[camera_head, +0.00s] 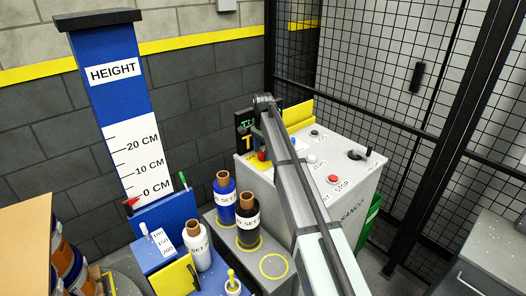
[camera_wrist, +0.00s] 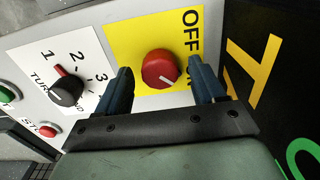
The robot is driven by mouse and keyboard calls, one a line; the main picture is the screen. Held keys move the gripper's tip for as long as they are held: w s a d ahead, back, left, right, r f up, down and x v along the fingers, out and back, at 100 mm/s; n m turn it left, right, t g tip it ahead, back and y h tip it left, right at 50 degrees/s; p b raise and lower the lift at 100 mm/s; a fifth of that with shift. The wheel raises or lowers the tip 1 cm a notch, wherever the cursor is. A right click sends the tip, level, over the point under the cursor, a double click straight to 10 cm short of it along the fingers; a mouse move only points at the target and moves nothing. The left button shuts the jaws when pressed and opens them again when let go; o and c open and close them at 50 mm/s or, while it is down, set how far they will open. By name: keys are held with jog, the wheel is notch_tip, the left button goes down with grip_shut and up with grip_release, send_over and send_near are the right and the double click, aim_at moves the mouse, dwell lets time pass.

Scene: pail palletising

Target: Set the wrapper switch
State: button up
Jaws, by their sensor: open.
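A red rotary switch (camera_wrist: 161,68) sits on a yellow plate (camera_wrist: 127,32) in the wrist view. "OFF" is printed at the plate's upper right; the second label is mostly hidden behind the right finger. The switch's white mark points to the lower right of the picture. My gripper (camera_wrist: 165,88) is open, with one blue finger on each side of the switch and apparent gaps to it. A black knob (camera_wrist: 67,88) with a red pointer stands to the left on a white plate marked 1, 2, 3. In the head view my arm hides part of the grey control cabinet (camera_head: 350,205).
A green button (camera_wrist: 8,94) and a red stop button (camera_wrist: 47,130) are left of the black knob. A black panel (camera_wrist: 275,60) with coloured letters lies to the right. Wrap rolls (camera_head: 225,196) stand left of the cabinet, and a mesh fence (camera_head: 370,60) is behind it.

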jog(key=shift+f, duration=0.15)
jog(key=c, duration=1.1)
jog(key=shift+o, duration=0.2)
